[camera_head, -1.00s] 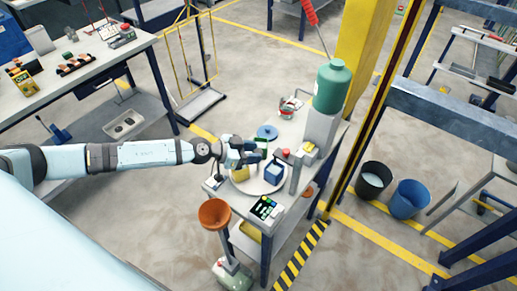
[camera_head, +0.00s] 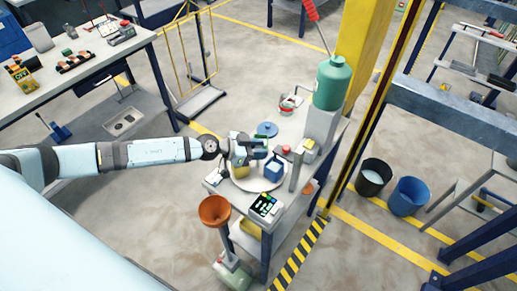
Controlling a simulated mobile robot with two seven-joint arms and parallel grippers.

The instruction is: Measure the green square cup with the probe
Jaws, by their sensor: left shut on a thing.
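The green square cup (camera_head: 262,141) is at the back of a round white plate (camera_head: 258,187) on a small workstation, mostly covered by my left gripper. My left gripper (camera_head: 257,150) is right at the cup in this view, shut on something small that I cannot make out. I cannot tell whether it touches the cup. A blue square cup (camera_head: 273,173) with pale contents stands to the right, and a yellow cup (camera_head: 240,172) sits below the gripper. The probe cannot be made out. My right gripper is not in view.
A dark panel with coloured keys (camera_head: 265,206) is at the station's front. An orange funnel (camera_head: 214,211) stands at the front left. A green tank (camera_head: 332,82) and a grey post (camera_head: 296,170) rise on the right. A blue disc (camera_head: 267,129) lies behind the plate.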

